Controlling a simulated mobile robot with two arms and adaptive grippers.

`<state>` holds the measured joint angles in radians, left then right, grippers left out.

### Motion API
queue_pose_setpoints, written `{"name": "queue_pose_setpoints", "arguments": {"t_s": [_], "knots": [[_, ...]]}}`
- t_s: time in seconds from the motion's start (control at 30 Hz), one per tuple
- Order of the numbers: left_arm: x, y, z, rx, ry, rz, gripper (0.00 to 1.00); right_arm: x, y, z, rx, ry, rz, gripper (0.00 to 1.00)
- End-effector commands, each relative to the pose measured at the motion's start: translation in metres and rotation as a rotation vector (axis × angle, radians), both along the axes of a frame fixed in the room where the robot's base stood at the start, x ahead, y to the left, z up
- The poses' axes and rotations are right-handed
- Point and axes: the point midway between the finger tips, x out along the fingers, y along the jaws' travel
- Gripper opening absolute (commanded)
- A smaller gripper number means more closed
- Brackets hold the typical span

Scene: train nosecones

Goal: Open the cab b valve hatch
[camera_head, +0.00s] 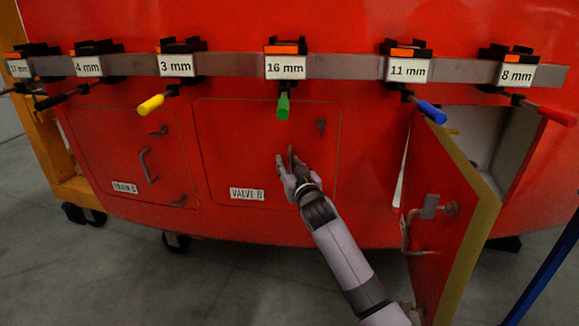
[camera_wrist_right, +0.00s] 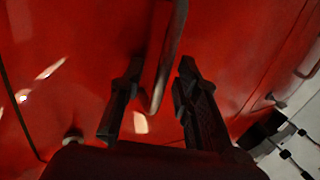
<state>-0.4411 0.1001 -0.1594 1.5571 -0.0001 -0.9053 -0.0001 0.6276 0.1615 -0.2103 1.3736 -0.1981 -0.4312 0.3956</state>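The valve hatch (camera_head: 230,140) is a red panel in the middle of the nosecone in the head view. It looks closed, lying flush with the red wall, and bears the label "VALVE B" (camera_head: 247,194). A dark latch (camera_head: 320,127) sits at its upper right. Its handle (camera_head: 291,152) is mostly hidden by my right gripper (camera_head: 291,172). In the right wrist view the curved metal handle (camera_wrist_right: 164,65) shows between the two parted fingers of my right gripper (camera_wrist_right: 156,90), with gaps to both. My left gripper is not in view.
A swung-open hatch door (camera_head: 440,190) stands out at the right, beside a pale compartment (camera_head: 485,140). A closed drain hatch (camera_head: 110,150) is at the left. Above runs a grey rail (camera_head: 340,66) with labelled, coloured-handled tools, the green one (camera_head: 283,106) hanging over the valve hatch.

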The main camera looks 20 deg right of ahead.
Motion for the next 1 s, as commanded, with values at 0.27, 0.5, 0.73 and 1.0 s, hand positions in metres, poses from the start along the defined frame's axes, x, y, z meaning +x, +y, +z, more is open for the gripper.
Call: {"name": "queue_pose_setpoints", "arguments": {"t_s": [0.27, 0.5, 0.73, 1.0], "knots": [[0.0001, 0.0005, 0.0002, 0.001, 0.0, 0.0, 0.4, -0.0001, 0.0001, -0.0002, 0.0, 0.001, 0.0, 0.24], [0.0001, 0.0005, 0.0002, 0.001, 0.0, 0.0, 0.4, -0.0002, 0.0001, -0.0004, 0.0, 0.001, 0.0, 0.09], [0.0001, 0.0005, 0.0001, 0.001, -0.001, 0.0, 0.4, -0.0003, 0.0001, -0.0005, 0.0, 0.001, 0.0, 0.0], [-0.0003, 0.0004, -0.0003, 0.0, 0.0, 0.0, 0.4, -0.0003, 0.0, -0.0005, 0.0, 0.001, 0.0, 0.0]]}}
